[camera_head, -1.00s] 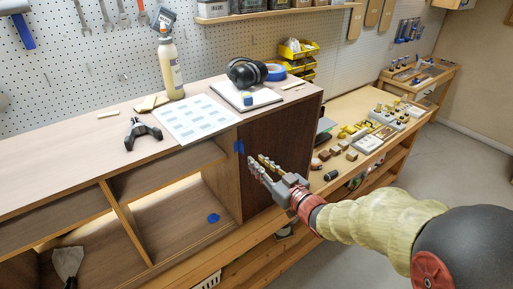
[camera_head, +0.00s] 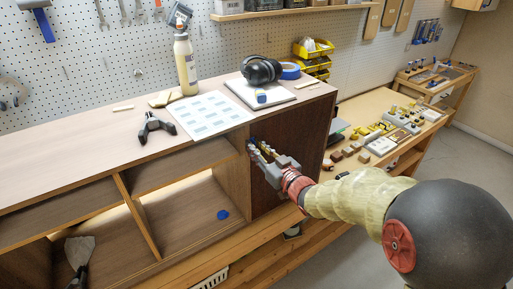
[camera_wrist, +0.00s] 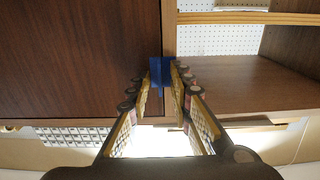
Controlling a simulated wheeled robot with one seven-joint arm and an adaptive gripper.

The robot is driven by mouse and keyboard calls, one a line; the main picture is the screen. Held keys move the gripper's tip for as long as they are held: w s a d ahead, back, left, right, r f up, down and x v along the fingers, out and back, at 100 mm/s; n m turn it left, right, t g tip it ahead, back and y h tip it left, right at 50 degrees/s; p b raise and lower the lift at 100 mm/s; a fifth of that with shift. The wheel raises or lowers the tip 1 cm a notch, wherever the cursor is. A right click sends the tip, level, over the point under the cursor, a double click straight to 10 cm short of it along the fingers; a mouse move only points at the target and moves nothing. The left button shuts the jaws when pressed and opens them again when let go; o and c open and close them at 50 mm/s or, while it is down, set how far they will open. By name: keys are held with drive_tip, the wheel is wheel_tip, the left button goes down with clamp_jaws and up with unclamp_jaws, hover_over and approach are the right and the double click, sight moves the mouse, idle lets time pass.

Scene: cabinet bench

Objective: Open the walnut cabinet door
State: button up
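The dark walnut cabinet door (camera_head: 289,150) is at the right end of the long cabinet and looks shut. It fills the left of the wrist view (camera_wrist: 70,60). A blue tab (camera_wrist: 161,70) sits at the door's edge, beside the open compartment. In the head view the tab is mostly hidden by my fingers. My gripper (camera_head: 257,149) is at this edge, its fingers pointing at the cabinet front. In the wrist view my gripper (camera_wrist: 160,80) is open, with a finger on either side of the tab. Whether either finger touches the tab or door cannot be told.
Open compartments with a blue piece (camera_head: 222,214) and a scraper (camera_head: 79,255) lie left of the door. The cabinet top (camera_head: 60,150) holds a bottle (camera_head: 186,65), a black clamp (camera_head: 156,127), paper and ear muffs (camera_head: 261,70). A workbench with small blocks (camera_head: 350,150) stands right.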

drive_tip(key=shift+c, duration=1.1)
clamp_jaws()
